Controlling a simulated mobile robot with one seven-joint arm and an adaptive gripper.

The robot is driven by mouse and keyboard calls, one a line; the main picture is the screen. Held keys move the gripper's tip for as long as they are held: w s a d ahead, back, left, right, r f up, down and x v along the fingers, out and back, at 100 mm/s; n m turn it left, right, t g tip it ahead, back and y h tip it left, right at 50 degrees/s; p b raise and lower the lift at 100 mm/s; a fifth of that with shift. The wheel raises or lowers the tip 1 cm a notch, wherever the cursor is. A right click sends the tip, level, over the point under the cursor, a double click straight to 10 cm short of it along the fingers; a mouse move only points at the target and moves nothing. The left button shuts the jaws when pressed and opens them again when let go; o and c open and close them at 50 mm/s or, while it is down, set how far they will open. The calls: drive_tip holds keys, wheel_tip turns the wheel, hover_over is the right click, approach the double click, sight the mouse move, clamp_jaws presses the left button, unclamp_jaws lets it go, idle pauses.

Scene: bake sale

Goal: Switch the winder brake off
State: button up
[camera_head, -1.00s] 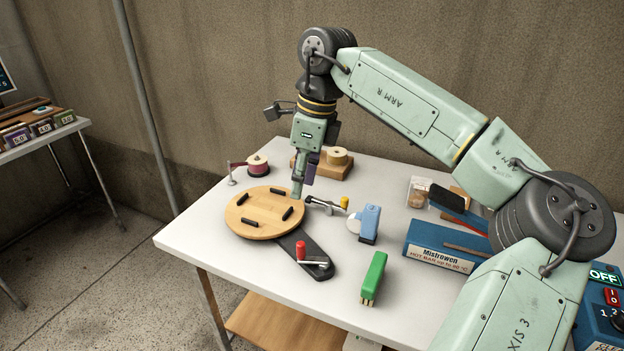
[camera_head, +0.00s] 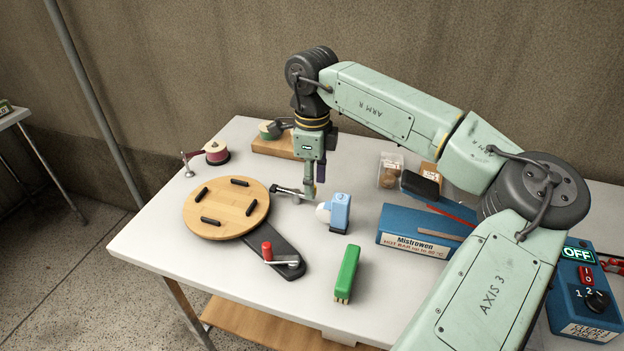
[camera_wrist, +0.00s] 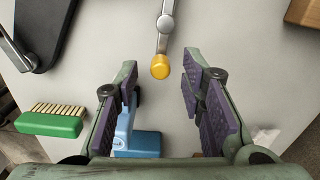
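The winder has a round wooden disc (camera_head: 226,208) with several black pegs, on a black arm (camera_head: 285,252) with a red-knobbed crank (camera_head: 267,250). A grey metal lever (camera_head: 287,191), seemingly the brake, sticks out to the right of the disc. In the wrist view the lever (camera_wrist: 166,22) ends in a yellow knob (camera_wrist: 160,66). My gripper (camera_head: 311,192) points down at the lever's outer end and hides the knob in the head view. In the wrist view my gripper (camera_wrist: 158,95) is open, its purple-padded fingers apart, with the knob centred just beyond the gap. I see no contact.
A blue tool with a white disc (camera_head: 340,212) stands close to the right of my gripper. A green brush (camera_head: 347,274) lies nearer the front. A blue hot bar box (camera_head: 412,233) is farther right. White tabletop (camera_head: 170,245) is clear at front left.

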drive_tip(key=shift+f, duration=0.6)
clamp_jaws()
